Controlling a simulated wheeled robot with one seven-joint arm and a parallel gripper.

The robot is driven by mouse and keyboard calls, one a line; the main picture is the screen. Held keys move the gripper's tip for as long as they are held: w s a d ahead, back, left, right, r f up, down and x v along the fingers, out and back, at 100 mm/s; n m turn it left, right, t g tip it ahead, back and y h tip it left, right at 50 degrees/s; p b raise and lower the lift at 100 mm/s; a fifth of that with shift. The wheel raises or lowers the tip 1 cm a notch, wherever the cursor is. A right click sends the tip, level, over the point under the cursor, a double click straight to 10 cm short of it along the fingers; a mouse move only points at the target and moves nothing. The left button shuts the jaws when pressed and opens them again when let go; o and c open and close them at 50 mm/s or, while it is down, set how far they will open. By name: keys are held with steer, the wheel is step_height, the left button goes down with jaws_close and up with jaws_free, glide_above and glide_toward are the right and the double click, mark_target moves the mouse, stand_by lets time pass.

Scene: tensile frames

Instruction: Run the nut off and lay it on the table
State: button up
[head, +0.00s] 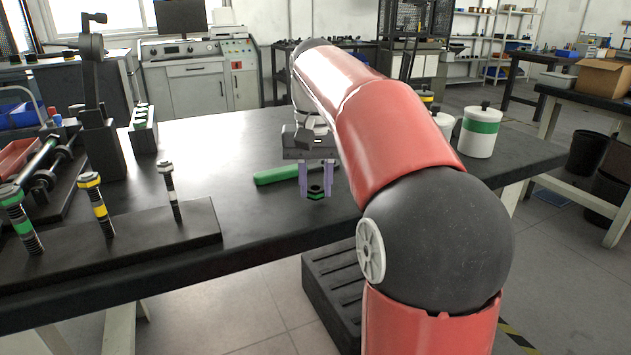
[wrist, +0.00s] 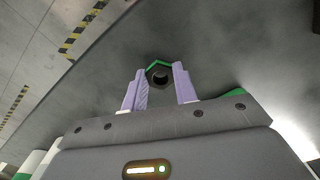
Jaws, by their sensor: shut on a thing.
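My gripper (head: 317,184) is shut on a dark hex nut (head: 316,193) with green edging, over the open table right of the bolt stand. The wrist view shows the nut (wrist: 160,74) between the lilac fingertips (wrist: 160,77), its hole visible. I cannot tell whether the nut touches the table (head: 255,222). Three bolts stand upright on a black plate (head: 150,233) at the left: one with green bands (head: 22,222), one with yellow (head: 97,205) and one with white (head: 170,188). The nut is clear of all three.
A green-handled tool (head: 276,175) lies just behind and left of my gripper. White canisters, one with a green band (head: 481,131), stand at the right. A tall dark fixture (head: 98,110) and a red tray (head: 18,158) are at the left. The table's front middle is bare.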

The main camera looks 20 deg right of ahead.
steer(key=shift+f, duration=0.45)
steer(key=o, duration=1.1)
steer(key=shift+c, duration=0.2)
